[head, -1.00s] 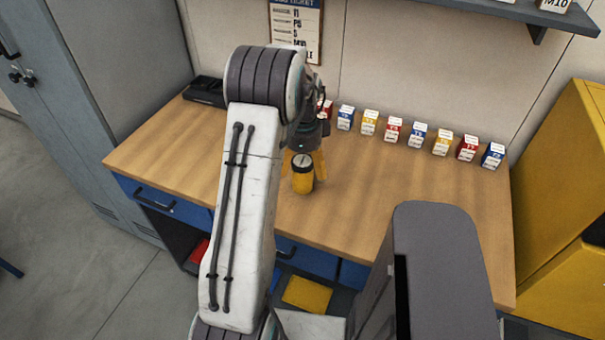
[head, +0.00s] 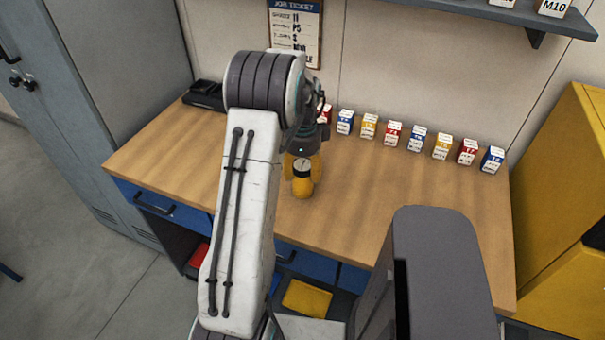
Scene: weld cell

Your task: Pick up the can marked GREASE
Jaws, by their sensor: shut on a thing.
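A yellow can (head: 302,187) with a dark band and a pale top is at the left middle of the wooden bench. Its label is too small to read, so I cannot tell whether it says GREASE. My gripper (head: 303,166), with yellow fingers, reaches down at the can and is shut on it. The fingers partly merge with the can in colour. I cannot tell whether the can still touches the bench.
Several small red, blue and yellow boxes (head: 393,134) stand in a row along the back of the bench (head: 380,195). A black tray (head: 204,95) lies at the back left. A yellow cabinet (head: 560,200) stands right. The bench middle is clear.

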